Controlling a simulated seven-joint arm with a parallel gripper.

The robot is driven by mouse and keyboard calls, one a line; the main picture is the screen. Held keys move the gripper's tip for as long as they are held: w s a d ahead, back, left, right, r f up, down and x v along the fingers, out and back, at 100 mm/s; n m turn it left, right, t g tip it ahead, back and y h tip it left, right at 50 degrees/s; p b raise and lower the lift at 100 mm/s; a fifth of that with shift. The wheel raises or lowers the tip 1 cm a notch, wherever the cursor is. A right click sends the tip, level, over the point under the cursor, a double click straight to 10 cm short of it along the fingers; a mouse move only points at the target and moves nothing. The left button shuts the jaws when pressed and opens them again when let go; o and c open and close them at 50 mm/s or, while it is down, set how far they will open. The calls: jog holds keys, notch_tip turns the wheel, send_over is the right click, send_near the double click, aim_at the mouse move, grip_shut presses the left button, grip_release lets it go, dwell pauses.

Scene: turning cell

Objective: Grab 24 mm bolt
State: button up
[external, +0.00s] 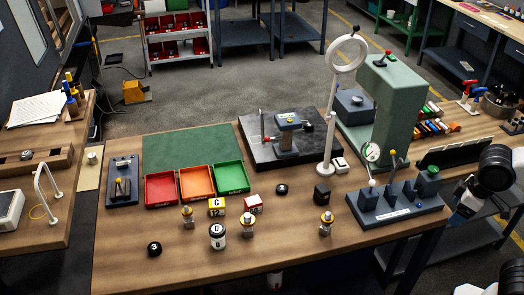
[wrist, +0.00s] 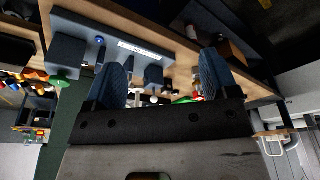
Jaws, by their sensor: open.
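Several small bolt-like metal parts with amber bands stand on the wooden bench in the external view: a left one (external: 187,217), a middle one (external: 248,226) and a right one (external: 326,223). I cannot read any size on them, so I cannot tell which is the 24 mm bolt. My gripper (wrist: 165,55) is open in the wrist view, with two blue fingers apart and nothing held between them. In the external view my arm is at the right edge, beyond the bench's right end and well away from these parts. No bolt is clearly visible in the wrist view.
Red (external: 160,188), orange (external: 197,182) and green (external: 231,177) trays stand at the bench's back left. A yellow block (external: 216,207) and a black-and-white cylinder (external: 217,237) stand among the parts. A dark fixture block (external: 398,208), tall ring stand (external: 329,125) and green press (external: 392,105) are obstacles.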

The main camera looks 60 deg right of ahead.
jog(key=n+t+y, duration=0.2)
jog(key=n+t, duration=0.1)
jog(key=t, duration=0.5)
send_over(250, 215)
jog(key=s+d, duration=1)
jog(key=s, duration=0.4)
notch_tip(250, 215, down, 4)
jog(key=f, duration=0.1)
jog(key=w+a+f+y, duration=0.1)
jog(key=w+a, duration=0.1)
jog(key=w, duration=0.1)
jog(key=w+a+f+n+t+y, duration=0.1)
jog(key=w+a+f, duration=0.1)
jog(key=w+a, duration=0.1)
jog(key=w+a+f+y, duration=0.1)
jog(key=w+a+f, duration=0.1)
jog(key=w+a, duration=0.1)
jog(key=shift+w+f+n+t, duration=0.2)
jog(key=shift+n+t, duration=0.1)
jog(key=shift+t, duration=0.1)
jog(key=shift+w+a, duration=0.2)
jog(key=shift+a, duration=0.05)
jog(key=shift+f, duration=0.1)
jog(key=shift+x, duration=1.25)
